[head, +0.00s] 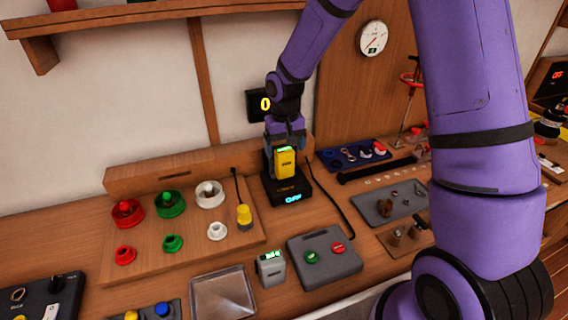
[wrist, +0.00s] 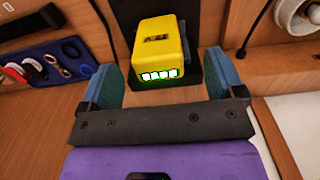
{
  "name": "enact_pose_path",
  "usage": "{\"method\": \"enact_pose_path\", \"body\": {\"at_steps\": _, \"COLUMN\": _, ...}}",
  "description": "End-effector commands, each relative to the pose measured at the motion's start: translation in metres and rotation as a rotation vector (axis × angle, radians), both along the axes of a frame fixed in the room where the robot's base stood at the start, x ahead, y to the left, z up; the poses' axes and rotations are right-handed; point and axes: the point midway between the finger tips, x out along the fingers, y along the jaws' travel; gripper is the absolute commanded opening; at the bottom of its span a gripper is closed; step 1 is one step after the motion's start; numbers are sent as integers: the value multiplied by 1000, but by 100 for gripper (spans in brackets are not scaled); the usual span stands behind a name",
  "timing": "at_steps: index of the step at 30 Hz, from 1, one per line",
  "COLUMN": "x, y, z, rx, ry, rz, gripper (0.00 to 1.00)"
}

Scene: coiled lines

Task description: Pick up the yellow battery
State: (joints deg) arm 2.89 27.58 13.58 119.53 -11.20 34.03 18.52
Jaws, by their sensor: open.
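The yellow battery (head: 286,164) stands upright in a black charger (head: 272,191) on the wooden bench, and the charger's lit display seems to read "OFF". The battery (wrist: 158,48) also shows in the wrist view, with a row of lit green-white bars on its near end. My gripper (head: 285,140) is just above the battery in the head view. In the wrist view, my gripper (wrist: 165,82) is open, its two teal-padded fingers spread to either side of the battery's near end.
Left of the charger is a wooden panel (head: 190,265) with red, green and white fittings and a yellow plug (head: 244,214). A grey battery-like block (head: 271,268) and a grey button box (head: 325,258) stand in front. A blue tray (head: 352,155) of small parts lies to the right.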

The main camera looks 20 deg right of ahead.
Motion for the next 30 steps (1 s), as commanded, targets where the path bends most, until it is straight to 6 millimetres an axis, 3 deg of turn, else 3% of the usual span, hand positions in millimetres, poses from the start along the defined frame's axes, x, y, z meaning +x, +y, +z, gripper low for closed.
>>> {"method": "enact_pose_path", "body": {"at_steps": 12, "x": 4, "y": -4, "z": -47, "rx": -1, "ry": 4, "rz": 1, "gripper": 88}}
{"method": "enact_pose_path", "body": {"at_steps": 20, "x": 4, "y": -4, "z": -51, "rx": 0, "ry": 0, "rz": 0, "gripper": 88}}
{"method": "enact_pose_path", "body": {"at_steps": 28, "x": 4, "y": -4, "z": -51, "rx": 0, "ry": 0, "rz": 0, "gripper": 29}}
{"method": "enact_pose_path", "body": {"at_steps": 30, "x": 4, "y": -4, "z": -50, "rx": 0, "ry": 0, "rz": 0, "gripper": 25}}
